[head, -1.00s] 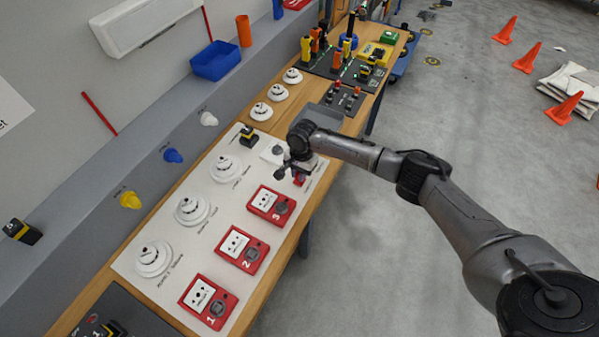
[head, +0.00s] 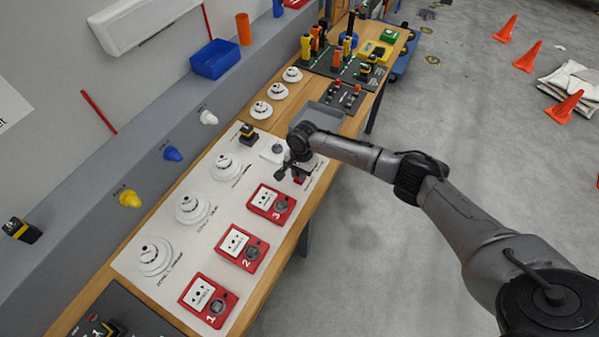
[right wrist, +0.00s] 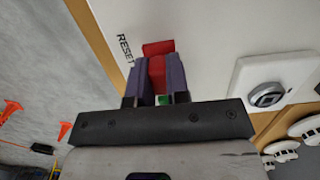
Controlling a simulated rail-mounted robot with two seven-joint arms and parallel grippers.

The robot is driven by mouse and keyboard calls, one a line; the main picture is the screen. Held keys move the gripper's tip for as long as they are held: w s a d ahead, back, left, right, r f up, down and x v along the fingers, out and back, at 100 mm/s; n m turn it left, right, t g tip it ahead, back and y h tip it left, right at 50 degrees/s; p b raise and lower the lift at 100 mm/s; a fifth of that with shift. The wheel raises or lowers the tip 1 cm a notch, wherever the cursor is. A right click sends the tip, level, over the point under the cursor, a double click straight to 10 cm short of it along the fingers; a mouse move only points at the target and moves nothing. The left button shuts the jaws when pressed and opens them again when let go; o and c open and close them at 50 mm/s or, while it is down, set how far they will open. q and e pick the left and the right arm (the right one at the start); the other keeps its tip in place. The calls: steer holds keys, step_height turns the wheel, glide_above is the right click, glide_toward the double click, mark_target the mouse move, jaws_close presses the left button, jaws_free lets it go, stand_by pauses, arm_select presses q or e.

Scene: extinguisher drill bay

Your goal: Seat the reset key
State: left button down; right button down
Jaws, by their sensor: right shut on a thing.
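My right gripper (head: 293,172) is over the far right corner of the white panel, low over its surface. In the right wrist view its two dark fingers (right wrist: 158,82) are shut on a red piece, which I take as the reset key (right wrist: 157,73). A wider red patch (right wrist: 158,47) shows just beyond the fingertips against the panel, beside the printed word RESET (right wrist: 125,50). I cannot tell whether this patch is part of the key or a seat, nor whether the key is inserted. In the head view the gripper mostly hides the key. My left gripper is not in view.
The white panel (head: 216,212) carries red call points (head: 240,247) and round white detectors (head: 192,208). A white square plate with a grey knob (head: 276,150) is close left of the gripper. A grey tray (head: 321,116) is beyond. Open floor lies right.

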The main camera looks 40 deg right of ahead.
steer(key=shift+f, duration=0.15)
steer(key=c, duration=0.7)
jaws_free()
steer(key=shift+r+p, duration=1.85)
steer(key=shift+p, duration=0.5)
steer(key=shift+r+p, duration=1.65)
steer(key=shift+p, duration=0.45)
